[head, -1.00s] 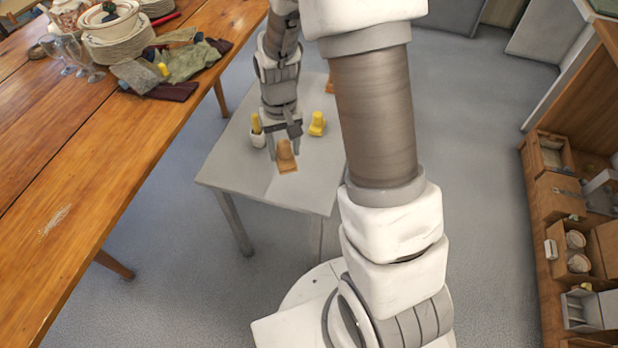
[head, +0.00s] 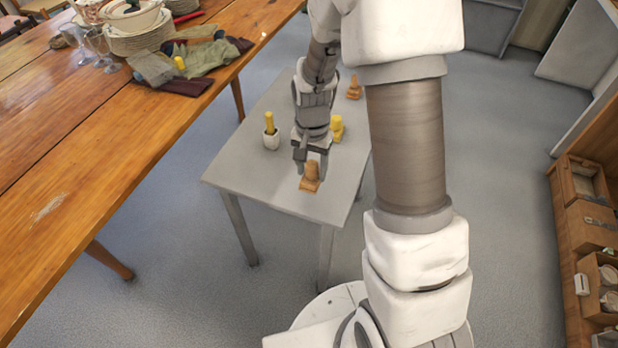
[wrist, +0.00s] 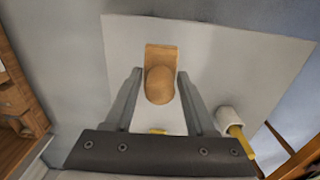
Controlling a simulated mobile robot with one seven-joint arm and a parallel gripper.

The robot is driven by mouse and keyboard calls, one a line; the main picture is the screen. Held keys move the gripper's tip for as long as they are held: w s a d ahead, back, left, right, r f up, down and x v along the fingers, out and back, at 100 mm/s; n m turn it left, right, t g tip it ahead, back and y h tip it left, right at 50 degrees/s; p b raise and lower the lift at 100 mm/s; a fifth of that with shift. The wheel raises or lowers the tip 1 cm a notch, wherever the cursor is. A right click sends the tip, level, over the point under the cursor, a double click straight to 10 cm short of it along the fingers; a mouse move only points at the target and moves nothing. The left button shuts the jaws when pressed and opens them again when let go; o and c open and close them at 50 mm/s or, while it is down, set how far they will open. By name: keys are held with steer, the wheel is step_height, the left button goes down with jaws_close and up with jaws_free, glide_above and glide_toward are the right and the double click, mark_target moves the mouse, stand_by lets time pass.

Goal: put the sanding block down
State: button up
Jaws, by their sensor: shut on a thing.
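The sanding block (head: 309,184) is orange-brown, with a flat base and a rounded knob. It is over the front part of the small grey table (head: 262,186); I cannot tell whether its base touches the top. My gripper (head: 312,170) points down from above, its fingers on either side of the knob, shut on the block. In the wrist view the sanding block (wrist: 160,82) sits between the fingertips, its flat base extending beyond them, over the grey tabletop (wrist: 222,62).
A white cup (head: 271,141) with a yellow-handled thing stands left of my gripper. A yellow object (head: 337,128) and another orange-brown object (head: 354,88) stand farther back. The front left tabletop is clear. A long wooden table (head: 120,150) with dishes and cloths is at the left.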

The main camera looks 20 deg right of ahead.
mark_target(309, 176)
steer(key=shift+w+f, duration=0.4)
steer(key=shift+w, duration=0.2)
steer(key=shift+w+f, duration=0.35)
steer(key=shift+w, duration=0.25)
steer(key=shift+f+b, duration=0.7)
steer(key=shift+f, duration=1.2)
steer(key=shift+f, duration=0.2)
steer(key=o, duration=1.3)
steer(key=shift+o, duration=0.2)
